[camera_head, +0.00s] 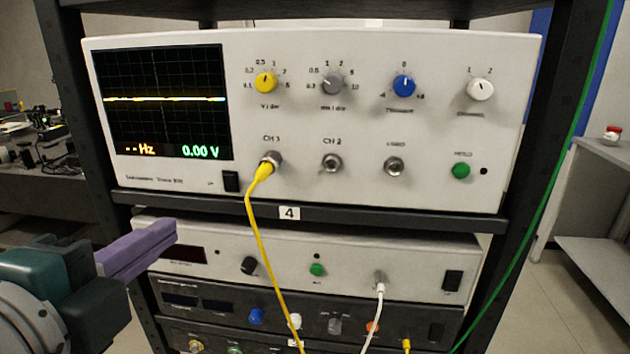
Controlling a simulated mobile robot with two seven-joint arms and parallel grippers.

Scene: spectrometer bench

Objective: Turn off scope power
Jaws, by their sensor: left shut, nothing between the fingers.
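The white oscilloscope (300,190) sits on the upper shelf of a black rack. Its screen (160,100) is lit, with a flat yellow trace, "--Hz" and "0.00 V". A small black rocker switch (231,181) is on its lower front, just right of below the screen; which way it is tipped is too small to tell. My left gripper (172,236) is at the lower left, with purple fingers shut and empty. It is below and left of the switch, apart from it, in front of the lower units. My right gripper is not in view.
A yellow cable (254,225) plugged into CH 1 hangs down just right of the switch. White (371,320) and green (535,215) cables hang further right. Lower units (330,253) with knobs fill the rack below. A dark rack post (75,110) stands at the left.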

